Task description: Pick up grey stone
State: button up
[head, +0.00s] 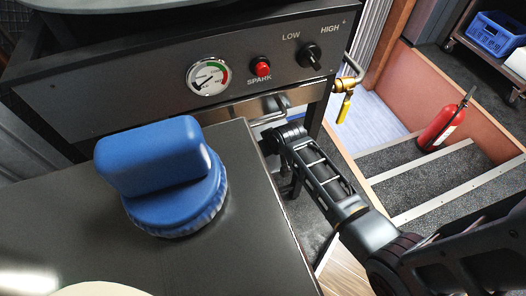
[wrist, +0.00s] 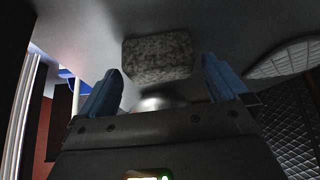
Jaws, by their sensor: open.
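The grey stone (wrist: 158,57) is a speckled, rounded block on a grey surface in the wrist view. It sits just beyond and between the blue fingertips of my gripper (wrist: 161,68). The fingers are spread apart, with nothing clamped between them. Whether either finger touches the stone I cannot tell. In the head view my arm reaches down past the counter's right edge, below the control panel; the gripper and the stone are hidden there.
A counter (head: 60,230) bears a blue knobbed tool (head: 155,160). A control panel (head: 130,88) overhangs, with a yellow-handled valve (head: 345,103) beside it. Steps and a fire extinguisher (head: 440,127) are at right. A pale ridged object (wrist: 287,58) lies right of the stone.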

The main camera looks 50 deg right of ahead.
jog(key=shift+x, duration=1.2)
jog(key=c, duration=1)
jog(key=shift+o, duration=0.2)
jog(key=shift+r, duration=0.15)
jog(key=shift+r, duration=0.45)
jog(key=r+p, duration=0.1)
jog(key=r, duration=0.1)
jog(key=shift+s+a+r+p, duration=0.15)
jog(key=shift+s+r+p, duration=0.1)
jog(key=shift+r+p, duration=0.1)
jog(key=s+a+p, duration=0.1)
jog(key=s+a, duration=0.2)
jog(key=s, duration=0.5)
jog(key=s+a+p, duration=0.2)
jog(key=s+a, duration=0.1)
jog(key=s, duration=0.5)
jog(key=shift+a, duration=0.35)
